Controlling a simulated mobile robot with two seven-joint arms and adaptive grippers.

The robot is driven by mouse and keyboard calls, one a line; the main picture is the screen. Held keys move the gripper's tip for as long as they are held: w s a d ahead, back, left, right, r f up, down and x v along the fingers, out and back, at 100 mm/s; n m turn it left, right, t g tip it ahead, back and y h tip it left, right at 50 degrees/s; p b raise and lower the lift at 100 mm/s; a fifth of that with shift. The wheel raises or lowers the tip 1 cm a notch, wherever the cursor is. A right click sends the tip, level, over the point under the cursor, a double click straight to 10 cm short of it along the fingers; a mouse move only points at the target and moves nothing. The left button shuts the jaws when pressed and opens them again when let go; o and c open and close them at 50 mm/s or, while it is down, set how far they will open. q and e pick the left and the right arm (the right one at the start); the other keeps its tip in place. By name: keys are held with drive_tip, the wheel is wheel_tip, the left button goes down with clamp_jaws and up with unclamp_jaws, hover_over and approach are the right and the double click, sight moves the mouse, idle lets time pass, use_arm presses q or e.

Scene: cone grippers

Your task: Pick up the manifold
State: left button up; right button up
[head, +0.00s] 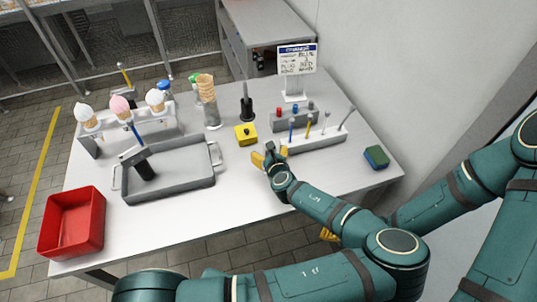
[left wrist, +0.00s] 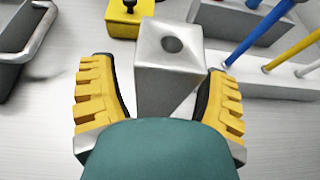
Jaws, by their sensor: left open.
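A grey metal block with a round hole in its top, which I take to be the manifold (left wrist: 160,75), stands upright on the white table in the left wrist view. My left gripper (head: 270,156) is open, with its yellow fingers on either side of the block's lower part; the gripper also shows in the left wrist view (left wrist: 156,88). I cannot tell whether the fingers touch the block. In the head view the gripper mostly hides the block. A yellow fingertip of my right gripper (head: 328,234) shows below my left elbow; the rest is hidden.
A yellow box with a black knob (head: 246,135) stands just behind the gripper. A white tool rack (head: 318,143) is close on the right. A grey tray (head: 185,190) with a dark tool lies left, beside a red bin (head: 73,222). A green-blue sponge (head: 377,157) lies right.

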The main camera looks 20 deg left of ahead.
use_arm(q)
drive_tip(key=shift+s, duration=0.1)
drive_tip(key=c, duration=0.4)
clamp_jaws()
